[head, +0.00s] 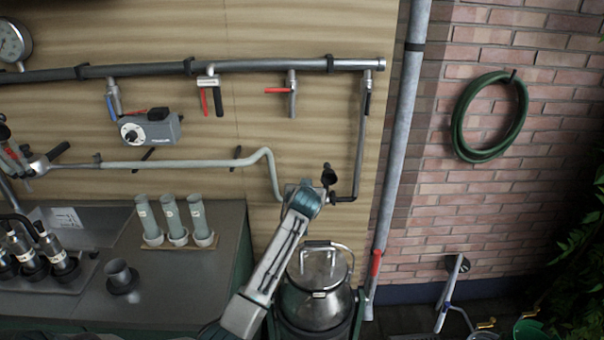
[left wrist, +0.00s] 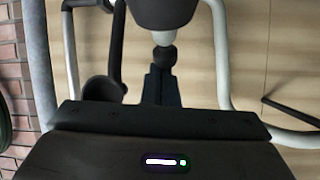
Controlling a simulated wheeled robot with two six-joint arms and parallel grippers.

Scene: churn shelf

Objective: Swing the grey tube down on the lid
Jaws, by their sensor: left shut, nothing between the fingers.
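The grey tube (head: 200,164) runs along the wooden wall panel, rises in a bend and drops behind my left wrist. A pale curved tube, which looks like it, shows in the left wrist view (left wrist: 222,60). The steel churn (head: 316,312) stands below, with its lid (head: 318,268) on top under a raised handle. My left gripper (left wrist: 160,86) is shut and empty, pointing at the wall above the churn. A dark round knob (left wrist: 163,55) on a pale neck lies just beyond its fingertips. In the head view the fingers are hidden behind my wrist. My right gripper is not in view.
A dark pipe (head: 362,140) comes down right of my wrist, near a small black cup (head: 328,176). A grey drainpipe (head: 398,150) stands farther right. The bench (head: 190,290) at left holds several pale cylinders and a dark cup (head: 120,275).

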